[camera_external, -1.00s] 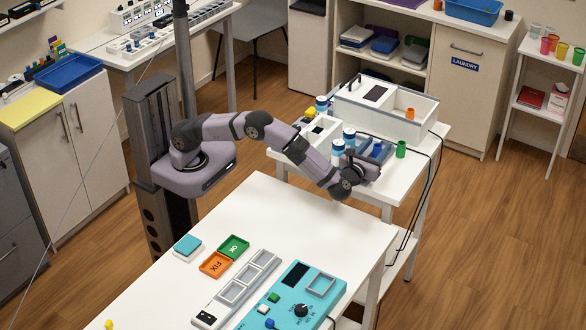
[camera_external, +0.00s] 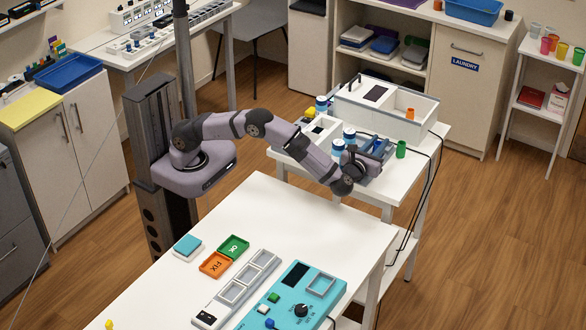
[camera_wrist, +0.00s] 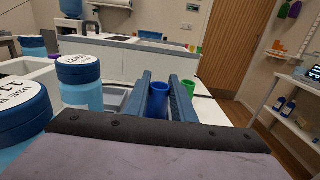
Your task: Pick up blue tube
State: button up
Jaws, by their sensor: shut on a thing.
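The blue tube (camera_wrist: 158,101) stands upright between the two dark blue fingers of my gripper (camera_wrist: 165,95) in the wrist view. The fingers are shut on it, one on each side. Only its open rim and upper part show; its base is hidden behind the gripper body. In the external view my gripper (camera_external: 374,150) is low over the right part of the far white table (camera_external: 428,140), and the tube there is mostly hidden by the fingers.
A green cup (camera_external: 401,149) stands close to the right of my gripper. Blue-capped bottles (camera_external: 338,149) stand close on its left. Behind is a white open box (camera_external: 385,105) with an orange cup (camera_external: 410,113). Dark cables hang over the table's right edge.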

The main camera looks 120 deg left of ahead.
notch_tip(320, 180, up, 9)
jog(key=shift+b, duration=0.4)
jog(key=shift+d, duration=0.1)
